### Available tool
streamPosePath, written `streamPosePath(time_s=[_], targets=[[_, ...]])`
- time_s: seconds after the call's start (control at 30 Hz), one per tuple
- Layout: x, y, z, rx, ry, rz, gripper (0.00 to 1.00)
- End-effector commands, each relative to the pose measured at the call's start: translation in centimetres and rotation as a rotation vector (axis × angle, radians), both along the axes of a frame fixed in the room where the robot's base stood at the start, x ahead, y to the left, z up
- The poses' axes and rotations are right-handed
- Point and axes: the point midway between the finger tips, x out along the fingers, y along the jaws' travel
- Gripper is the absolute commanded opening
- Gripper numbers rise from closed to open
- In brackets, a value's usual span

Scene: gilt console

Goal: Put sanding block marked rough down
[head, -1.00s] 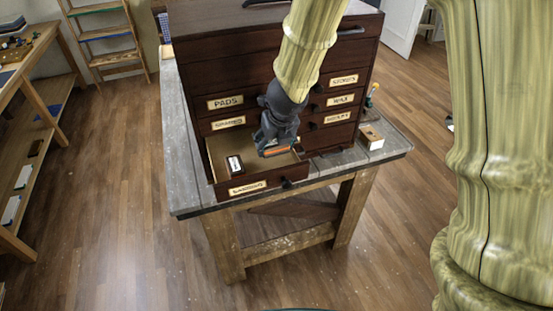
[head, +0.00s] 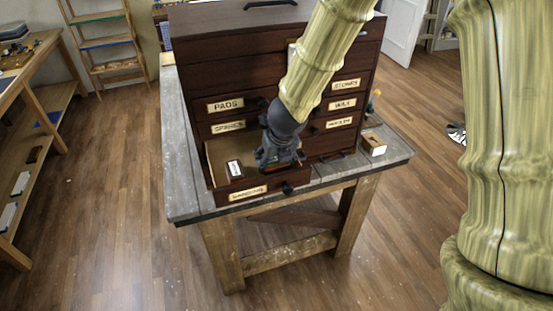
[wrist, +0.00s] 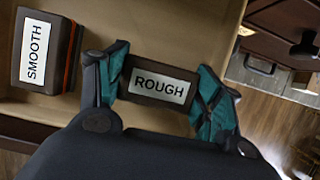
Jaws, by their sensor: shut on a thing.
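The sanding block marked ROUGH (wrist: 157,86) is dark with a white label. In the wrist view it sits between the two teal-padded fingers of my gripper (wrist: 160,90), which is shut on it. In the head view my gripper (head: 279,165) reaches down into the open lower-left drawer (head: 216,168); its own body hides the block there. The sanding block marked SMOOTH (wrist: 48,52) lies in the same drawer, left of my gripper and apart from it; it also shows in the head view (head: 235,169). I cannot tell whether the ROUGH block touches the drawer floor.
The dark wooden cabinet (head: 225,72) with labelled drawers rises behind the open drawer. Shelving (head: 50,110) stands at the far left.

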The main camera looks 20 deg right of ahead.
Motion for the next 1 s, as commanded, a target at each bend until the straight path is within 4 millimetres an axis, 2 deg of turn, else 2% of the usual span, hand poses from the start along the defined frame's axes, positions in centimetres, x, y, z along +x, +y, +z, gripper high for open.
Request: streamPosePath(time_s=[0.33,0.37,0.4,1.0], targets=[[-0.11,0.00,-1.14,0.000,0.003,-0.001,0.32],[-0.14,0.01,-1.16,0.000,0.004,-0.001,0.68],[-0.17,0.01,-1.11,0.000,0.005,0.000,0.75],[-0.10,-0.02,-1.01,0.000,0.003,-0.001,0.75]])
